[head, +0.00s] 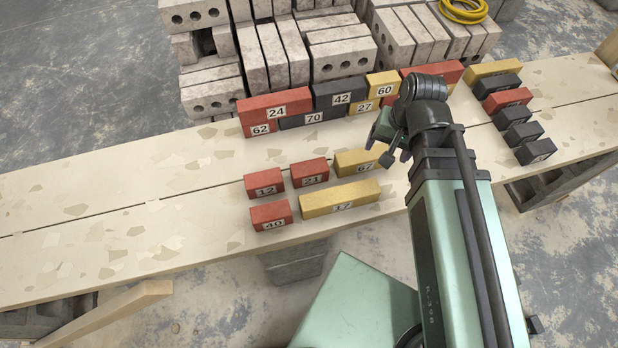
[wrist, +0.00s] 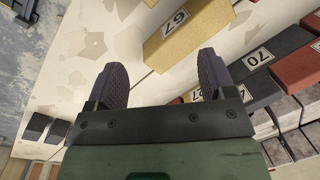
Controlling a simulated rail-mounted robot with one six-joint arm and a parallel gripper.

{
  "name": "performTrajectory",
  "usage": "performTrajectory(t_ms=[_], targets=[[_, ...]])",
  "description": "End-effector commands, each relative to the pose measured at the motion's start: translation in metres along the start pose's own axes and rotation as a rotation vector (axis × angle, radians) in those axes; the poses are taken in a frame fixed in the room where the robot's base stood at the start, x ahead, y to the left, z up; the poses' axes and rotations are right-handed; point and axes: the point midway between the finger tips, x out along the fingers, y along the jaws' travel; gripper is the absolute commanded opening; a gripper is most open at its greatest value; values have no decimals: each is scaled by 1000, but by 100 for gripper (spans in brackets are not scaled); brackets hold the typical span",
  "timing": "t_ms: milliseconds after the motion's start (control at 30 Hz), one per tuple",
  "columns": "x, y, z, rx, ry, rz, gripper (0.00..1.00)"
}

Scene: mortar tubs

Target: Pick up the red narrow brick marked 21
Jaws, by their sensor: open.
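The red brick marked 21 (head: 310,172) lies on the plank table in the head view, between the red brick marked 12 (head: 265,184) and the yellow brick marked 67 (head: 357,161). I cannot make it out in the wrist view. My gripper (head: 384,148) is above the table to the right of brick 21, near the right end of brick 67, which it partly hides. In the wrist view my gripper (wrist: 162,80) has its two dark fingers spread, with nothing between them. Brick 67 (wrist: 190,30) lies beyond the fingertips there.
Yellow brick 17 (head: 340,197) and red brick 40 (head: 271,214) lie in front of brick 21. Behind stands a low wall of red, dark and yellow bricks (head: 338,98). Several bricks line the right (head: 505,98). The table's left part (head: 110,215) is clear.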

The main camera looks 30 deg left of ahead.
Motion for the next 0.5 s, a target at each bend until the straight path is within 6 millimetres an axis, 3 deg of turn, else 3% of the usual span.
performTrajectory(t_ms=[33,100,200,400,500], targets=[[22,-39,6,51,-27,-32,77],[33,-86,20,205,-80,-75,77],[37,-124,33,469,-155,-108,77],[30,-136,36,922,-248,-114,77],[30,-135,36,1003,-254,-104,77]])
